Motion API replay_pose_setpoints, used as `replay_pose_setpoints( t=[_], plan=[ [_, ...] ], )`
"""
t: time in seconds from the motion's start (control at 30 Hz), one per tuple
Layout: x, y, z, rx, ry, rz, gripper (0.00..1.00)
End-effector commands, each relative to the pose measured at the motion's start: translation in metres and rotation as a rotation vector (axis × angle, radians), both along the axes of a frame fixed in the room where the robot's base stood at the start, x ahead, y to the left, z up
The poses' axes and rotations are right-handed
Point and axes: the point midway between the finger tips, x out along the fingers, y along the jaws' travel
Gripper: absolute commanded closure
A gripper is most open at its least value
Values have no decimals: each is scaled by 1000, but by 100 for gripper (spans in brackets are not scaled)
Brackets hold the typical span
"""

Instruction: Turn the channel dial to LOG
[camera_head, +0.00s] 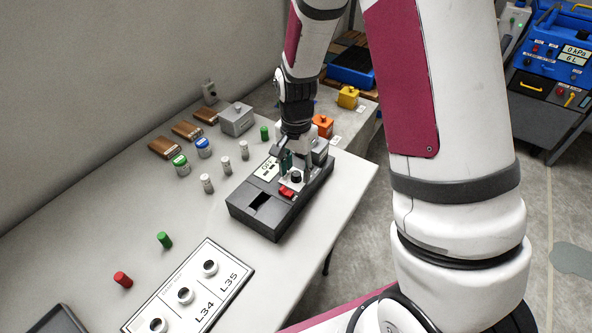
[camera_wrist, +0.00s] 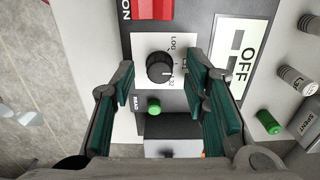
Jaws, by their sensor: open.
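The channel dial (camera_wrist: 160,68) is a round black knob on a white plate, with LOG printed at its upper right and another label ending in 2 at its lower right. Its pointer seems to face the lower right label, away from LOG, but it is small. The dial also shows in the head view (camera_head: 296,178), on top of the dark grey logger box (camera_head: 247,218). My gripper (camera_wrist: 163,88) is open, with one green-padded finger left of the dial and one right of it in the wrist view. It also shows in the head view (camera_head: 295,163), just above the box. Nothing is held.
A red switch (camera_wrist: 152,8), a green READ button (camera_wrist: 154,106) and a display reading OFF (camera_wrist: 238,62) surround the dial. A white L34/L35 plate (camera_head: 200,318) lies nearer; bare table lies between.

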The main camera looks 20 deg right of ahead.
Motion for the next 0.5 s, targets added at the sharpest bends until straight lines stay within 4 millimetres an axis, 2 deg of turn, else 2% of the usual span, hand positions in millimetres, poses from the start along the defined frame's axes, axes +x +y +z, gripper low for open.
replay_pose_setpoints(
  t=[0.13, 0.4, 0.5],
  plan=[
    [0, 0, -8, 0, 1, 0, 59],
    [0, 0, -8, 0, 0, 0, 59],
    [0, 0, -8, 0, 0, 0, 82]
  ],
)
